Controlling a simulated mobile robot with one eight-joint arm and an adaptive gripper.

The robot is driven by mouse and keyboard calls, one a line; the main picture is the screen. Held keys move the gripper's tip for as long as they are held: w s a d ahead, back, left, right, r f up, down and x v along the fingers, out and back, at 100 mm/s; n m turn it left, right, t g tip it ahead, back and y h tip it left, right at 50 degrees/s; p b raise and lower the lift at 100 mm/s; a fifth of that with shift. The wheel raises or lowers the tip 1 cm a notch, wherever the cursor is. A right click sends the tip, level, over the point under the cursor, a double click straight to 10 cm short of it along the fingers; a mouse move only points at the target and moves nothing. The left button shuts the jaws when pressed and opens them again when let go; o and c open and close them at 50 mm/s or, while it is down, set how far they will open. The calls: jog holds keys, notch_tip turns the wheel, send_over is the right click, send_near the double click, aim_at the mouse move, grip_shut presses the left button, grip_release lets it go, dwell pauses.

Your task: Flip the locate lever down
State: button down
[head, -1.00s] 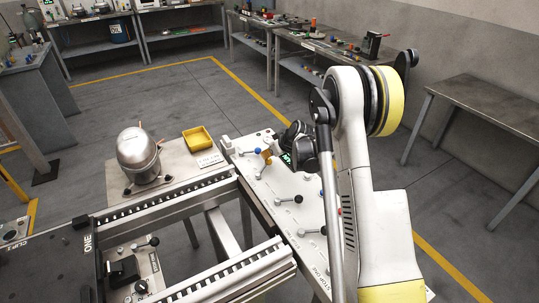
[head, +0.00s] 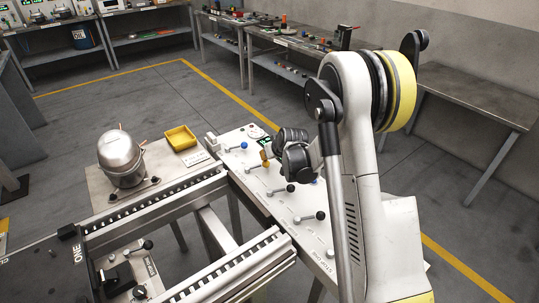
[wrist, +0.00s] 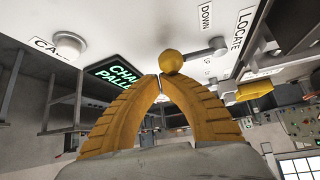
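The locate lever (wrist: 171,62) has a yellow ball knob on a short metal arm. The arm runs to a pivot on the white panel, near the labels DOWN (wrist: 206,16) and LOCATE (wrist: 241,30) in the wrist view. My gripper (wrist: 160,79) has orange fingers with tips together and nothing seen between them. The knob is right at the fingertips; I cannot tell whether they touch. In the head view my gripper (head: 265,156) is over the far part of the panel, where its orange fingers and the yellow knob are hard to tell apart.
A blue-knobbed lever (head: 244,146) stands just left of my gripper, and black-knobbed levers (head: 292,188) are nearer on the panel. A green-lit display (wrist: 113,69) is beside the fingers. A steel compressor (head: 121,158) and yellow bin (head: 181,139) stand on the table left.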

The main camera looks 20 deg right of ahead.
jog(key=shift+s+f, duration=0.1)
jog(key=shift+s, duration=0.75)
